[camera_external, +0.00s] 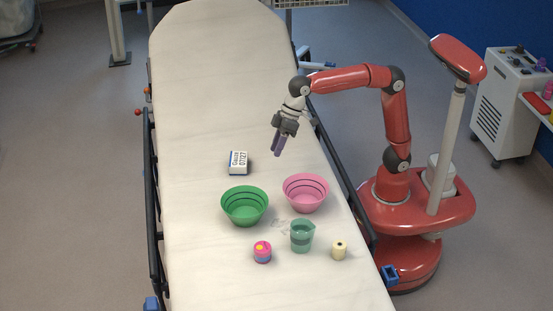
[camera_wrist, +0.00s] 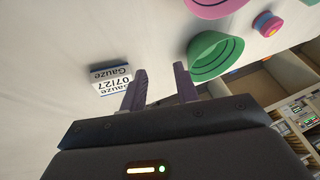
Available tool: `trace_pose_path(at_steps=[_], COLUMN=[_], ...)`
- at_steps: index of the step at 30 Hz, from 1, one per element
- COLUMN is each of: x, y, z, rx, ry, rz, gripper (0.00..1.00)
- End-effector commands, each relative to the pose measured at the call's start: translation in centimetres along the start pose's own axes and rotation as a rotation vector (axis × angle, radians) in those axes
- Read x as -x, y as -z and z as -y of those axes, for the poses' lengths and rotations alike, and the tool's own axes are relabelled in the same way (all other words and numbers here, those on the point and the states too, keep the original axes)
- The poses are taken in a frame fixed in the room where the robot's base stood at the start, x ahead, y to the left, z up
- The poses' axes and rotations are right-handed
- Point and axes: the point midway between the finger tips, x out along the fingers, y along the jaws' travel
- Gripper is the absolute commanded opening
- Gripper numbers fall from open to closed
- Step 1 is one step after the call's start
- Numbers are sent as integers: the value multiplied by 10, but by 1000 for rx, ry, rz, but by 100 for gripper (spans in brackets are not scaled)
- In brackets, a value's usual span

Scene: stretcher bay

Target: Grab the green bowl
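The green bowl (camera_external: 245,207) stands upright on the stretcher, left of the pink bowl (camera_external: 306,193).
A gauze box (camera_external: 238,162) lies behind the green bowl. A pink tape roll (camera_external: 262,252), a green measuring cup (camera_external: 301,235) and a cream roll (camera_external: 339,250) stand in front. Dark side rails (camera_external: 152,210) edge the stretcher; its far half is clear.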

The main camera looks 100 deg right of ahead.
Motion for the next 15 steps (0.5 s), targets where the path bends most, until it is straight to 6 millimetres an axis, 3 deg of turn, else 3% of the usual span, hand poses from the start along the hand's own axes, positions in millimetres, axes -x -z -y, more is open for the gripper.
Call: trace_pose_path(at_steps=[1, 6, 10, 15], x=[-24, -70, -90, -105], y=[19, 62, 77, 82], z=[10, 36, 47, 52], rx=[-4, -22, -29, -33], ry=[24, 93, 122, 134], rz=[13, 37, 46, 51], gripper=[31, 31, 31, 31])
